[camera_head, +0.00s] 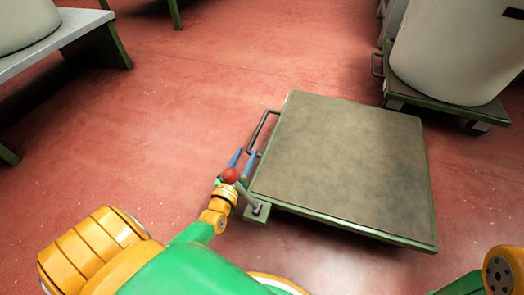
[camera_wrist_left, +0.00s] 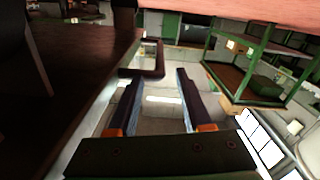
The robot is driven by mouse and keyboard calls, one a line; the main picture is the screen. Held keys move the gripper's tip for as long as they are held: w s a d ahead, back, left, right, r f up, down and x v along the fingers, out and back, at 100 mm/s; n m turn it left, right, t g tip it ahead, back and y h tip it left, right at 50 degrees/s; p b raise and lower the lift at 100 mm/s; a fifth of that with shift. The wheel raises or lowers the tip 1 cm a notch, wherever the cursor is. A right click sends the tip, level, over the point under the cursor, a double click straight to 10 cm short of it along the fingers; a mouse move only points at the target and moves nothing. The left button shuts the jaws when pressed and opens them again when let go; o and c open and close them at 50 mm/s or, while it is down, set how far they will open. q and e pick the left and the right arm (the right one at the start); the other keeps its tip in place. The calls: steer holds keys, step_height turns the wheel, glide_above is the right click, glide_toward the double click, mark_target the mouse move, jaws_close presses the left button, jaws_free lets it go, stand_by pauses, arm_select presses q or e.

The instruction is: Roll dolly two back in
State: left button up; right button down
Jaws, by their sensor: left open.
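An empty flat dolly (camera_head: 340,160) with a grey-brown deck and green frame stands on the floor right of centre. I see no number on it. A dark bar handle (camera_head: 264,126) sticks out from its left side; what looks like the same handle (camera_wrist_left: 157,60) shows just beyond my fingertips in the left wrist view. My right gripper is out of view.
Another green dolly (camera_head: 447,108) carrying a large pale vessel (camera_head: 455,50) stands at the upper right. A grey bench (camera_head: 60,38) on green legs holds another pale vessel (camera_head: 25,22) at the upper left. The red floor (camera_head: 185,105) between is clear.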

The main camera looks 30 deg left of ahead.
mark_target(253, 138)
arm_select(q)
steer(key=b+x, duration=0.3)
steer(key=x, duration=0.3)
steer(key=shift+w+a+f+b, duration=0.15)
steer(key=shift+w+b, duration=0.15)
steer(key=shift+b, duration=0.1)
steer(key=shift+w, duration=0.2)
jaws_close()
stand_by(0.7)
